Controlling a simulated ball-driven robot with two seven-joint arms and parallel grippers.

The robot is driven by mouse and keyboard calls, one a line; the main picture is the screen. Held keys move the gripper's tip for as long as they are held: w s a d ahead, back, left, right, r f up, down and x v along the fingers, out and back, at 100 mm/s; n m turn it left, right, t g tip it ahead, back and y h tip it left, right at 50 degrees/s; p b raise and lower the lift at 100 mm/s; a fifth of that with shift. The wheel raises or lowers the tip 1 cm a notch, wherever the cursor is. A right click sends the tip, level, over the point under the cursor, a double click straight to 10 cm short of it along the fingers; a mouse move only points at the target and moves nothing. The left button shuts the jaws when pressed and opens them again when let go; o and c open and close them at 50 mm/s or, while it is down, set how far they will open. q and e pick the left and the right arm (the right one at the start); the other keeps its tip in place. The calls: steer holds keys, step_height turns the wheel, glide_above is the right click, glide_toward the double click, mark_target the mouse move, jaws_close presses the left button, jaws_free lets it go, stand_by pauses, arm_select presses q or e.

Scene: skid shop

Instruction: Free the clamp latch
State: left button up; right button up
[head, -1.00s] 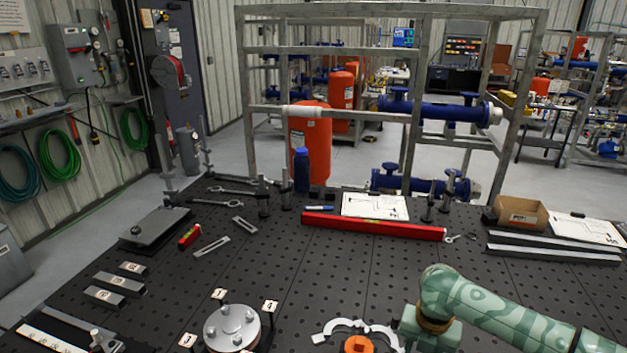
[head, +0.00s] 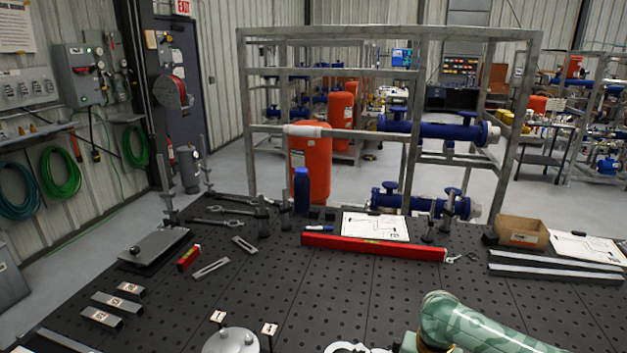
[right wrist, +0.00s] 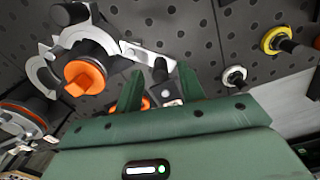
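The clamp (right wrist: 45,75) is a silver, hinged ring lying open in the right wrist view, with an orange knob (right wrist: 85,78) beside it. A silver latch bar (right wrist: 148,58) reaches from the clamp toward my right gripper (right wrist: 160,80). Its two green fingers stand apart, with a dark pin and a small grey block (right wrist: 170,98) showing between them; I cannot tell whether they touch. In the head view only the clamp's top edge (head: 350,348) shows at the bottom, and the right gripper is below the frame. My left gripper is out of view.
A round bolted flange (head: 230,341) stands left of the clamp, with numbered tags. A red level (head: 375,247) lies across the perforated bench. The bench middle is clear.

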steer(key=c, duration=0.6)
steer(key=shift+c, duration=0.2)
steer(key=shift+w+d, duration=0.1)
steer(key=shift+d, duration=0.05)
